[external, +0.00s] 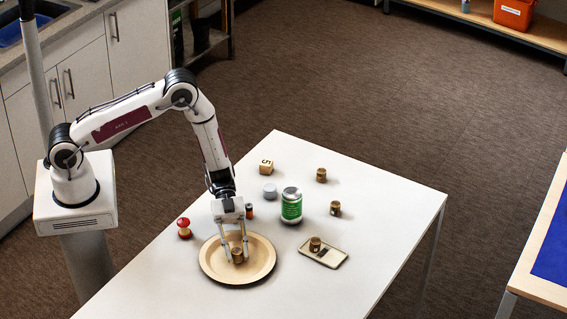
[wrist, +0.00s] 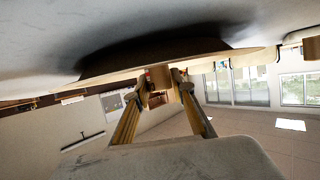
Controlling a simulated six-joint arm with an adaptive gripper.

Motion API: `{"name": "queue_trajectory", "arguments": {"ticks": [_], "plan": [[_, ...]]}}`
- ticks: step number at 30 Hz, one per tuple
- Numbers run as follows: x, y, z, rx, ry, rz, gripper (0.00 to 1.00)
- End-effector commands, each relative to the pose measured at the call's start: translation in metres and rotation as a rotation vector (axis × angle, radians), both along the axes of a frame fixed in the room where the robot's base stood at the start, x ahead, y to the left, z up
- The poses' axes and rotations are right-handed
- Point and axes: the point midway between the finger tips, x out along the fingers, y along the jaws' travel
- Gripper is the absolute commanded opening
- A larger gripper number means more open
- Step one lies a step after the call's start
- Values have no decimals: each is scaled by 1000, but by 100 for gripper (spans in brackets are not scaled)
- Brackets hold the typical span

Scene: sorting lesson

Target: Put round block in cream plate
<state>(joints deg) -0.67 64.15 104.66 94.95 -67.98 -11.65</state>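The cream plate (external: 211,270) is a wide, shallow, round dish near the front of the white table. A small brown round block (external: 237,256) is over its middle, low and seemingly at its floor. My gripper (external: 236,259) points down over the plate, with one finger on each side of this block. In the wrist view, the brown block (wrist: 160,76) shows between my two fingertips (wrist: 159,84), with the pale plate's rim (wrist: 205,61) behind it. Whether the fingers press on the block or stand slightly apart from it is unclear.
A red apple-core shape (external: 184,228) is left. A rectangular tray (external: 333,258) holds a brown block (external: 315,244). Other brown blocks (external: 335,209) stand farther back.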

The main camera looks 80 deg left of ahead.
Motion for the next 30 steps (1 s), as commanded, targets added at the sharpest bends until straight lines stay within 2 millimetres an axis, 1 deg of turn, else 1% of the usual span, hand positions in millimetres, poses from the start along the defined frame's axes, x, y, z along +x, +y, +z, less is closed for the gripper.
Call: {"name": "queue_trajectory", "arguments": {"ticks": [12, 17, 23, 30], "plan": [[0, 0, 1, 0, 0, 0, 38], [0, 0, 4, 0, -1, 0, 38], [1, 16, 10, -1, -1, 2, 38], [1, 47, 23, 0, -1, 4, 38]]}}
